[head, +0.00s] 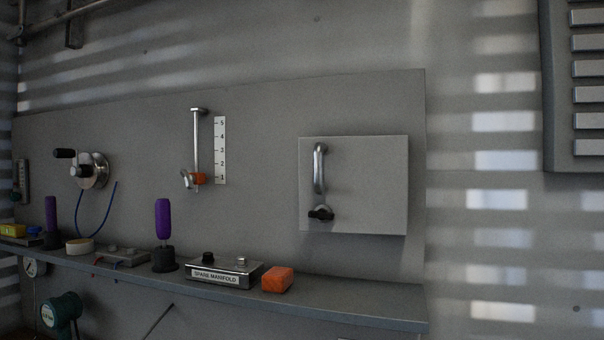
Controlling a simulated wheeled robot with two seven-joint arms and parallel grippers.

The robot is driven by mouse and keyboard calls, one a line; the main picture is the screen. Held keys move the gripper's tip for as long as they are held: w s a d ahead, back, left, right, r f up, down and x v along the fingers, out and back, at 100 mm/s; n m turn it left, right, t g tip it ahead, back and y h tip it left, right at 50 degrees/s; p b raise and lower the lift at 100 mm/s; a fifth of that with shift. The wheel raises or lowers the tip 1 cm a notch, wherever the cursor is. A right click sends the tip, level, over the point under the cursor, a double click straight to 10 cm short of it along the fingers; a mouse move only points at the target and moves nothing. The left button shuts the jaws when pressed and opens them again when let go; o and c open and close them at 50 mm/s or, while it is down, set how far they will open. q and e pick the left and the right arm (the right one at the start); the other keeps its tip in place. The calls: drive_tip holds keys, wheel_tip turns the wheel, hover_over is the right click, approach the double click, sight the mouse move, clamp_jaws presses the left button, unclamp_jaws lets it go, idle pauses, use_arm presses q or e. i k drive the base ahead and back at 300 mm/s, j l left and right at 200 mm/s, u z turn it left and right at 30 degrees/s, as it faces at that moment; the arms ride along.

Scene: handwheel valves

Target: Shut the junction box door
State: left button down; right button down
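The junction box door (370,185) is a grey square panel on the right part of the backboard. It has a vertical metal bar handle (319,168) near its left edge. A small dark latch knob (321,214) on a metal base sits just below the handle. The door looks flat against or close to the board, with a dark shadow along its right and lower edges. I cannot tell whether it is fully closed. Neither of my grippers shows in the head view.
A shelf (385,303) runs below the door, holding an orange block (277,280), a labelled spare manifold (225,272) and a purple-handled tool (163,225). Left are a sliding lever with a number scale (220,150) and a crank wheel (93,170). Space before the door looks clear.

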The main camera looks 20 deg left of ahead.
sight(362, 180)
drive_tip(key=k+j+z, duration=0.2)
drive_tip(key=j, duration=0.25)
drive_tip(key=j+z, duration=0.2)
drive_tip(key=j, duration=0.25)
drive_tip(key=k+j+z, duration=0.15)
drive_tip(key=j, duration=0.2)
